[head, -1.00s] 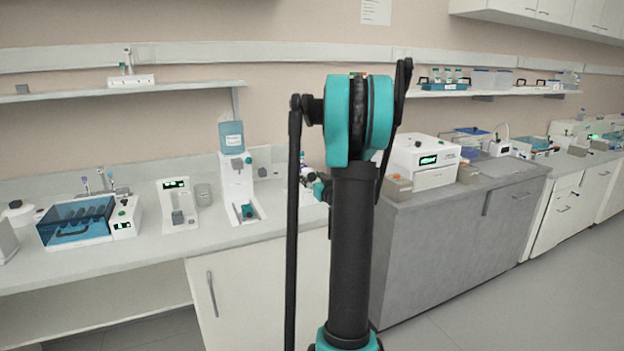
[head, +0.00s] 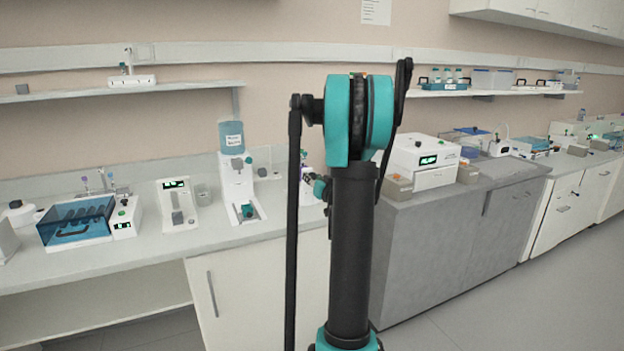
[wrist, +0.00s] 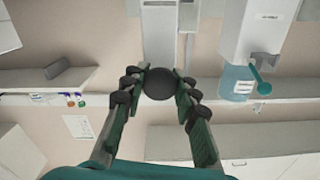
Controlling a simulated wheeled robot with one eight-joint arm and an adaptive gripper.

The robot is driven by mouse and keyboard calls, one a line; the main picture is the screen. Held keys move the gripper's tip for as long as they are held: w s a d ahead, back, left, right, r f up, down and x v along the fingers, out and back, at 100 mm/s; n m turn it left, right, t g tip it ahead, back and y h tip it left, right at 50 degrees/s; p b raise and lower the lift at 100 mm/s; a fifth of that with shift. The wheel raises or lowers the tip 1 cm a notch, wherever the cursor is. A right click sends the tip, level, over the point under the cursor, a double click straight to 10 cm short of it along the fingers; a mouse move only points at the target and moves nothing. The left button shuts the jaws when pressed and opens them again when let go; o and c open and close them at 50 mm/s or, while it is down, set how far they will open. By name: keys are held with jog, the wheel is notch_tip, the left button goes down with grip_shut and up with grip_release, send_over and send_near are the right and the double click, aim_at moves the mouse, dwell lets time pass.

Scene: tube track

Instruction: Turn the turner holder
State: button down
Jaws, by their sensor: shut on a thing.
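In the wrist view a dark round knob (wrist: 160,86), which I take to be part of the turner holder, sits between the fingertips of my gripper (wrist: 161,78). The two fingers are shut on it from both sides. A pale grey upright part (wrist: 159,38) shows behind the knob. In the head view my arm covers most of this place, and the holder cannot be made out clearly there.
A dispenser with a blue bottle (head: 231,137) stands left of my arm, and it also shows close by in the wrist view (wrist: 237,84). A small instrument (head: 177,204) and a blue-lidded bath (head: 75,219) stand further left. A white machine (head: 425,158) stands on the grey cabinet to the right.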

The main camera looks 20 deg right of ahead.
jog(key=shift+m, duration=0.3)
jog(key=c, duration=1.1)
grip_release()
jog(key=shift+c, duration=0.2)
jog(key=shift+s, duration=0.15)
jog(key=s, duration=1.1)
jog(key=shift+s+d, duration=0.2)
jog(key=shift+s, duration=0.15)
jog(key=s, duration=0.5)
jog(key=w, duration=1.7)
jog(key=shift+a, duration=0.2)
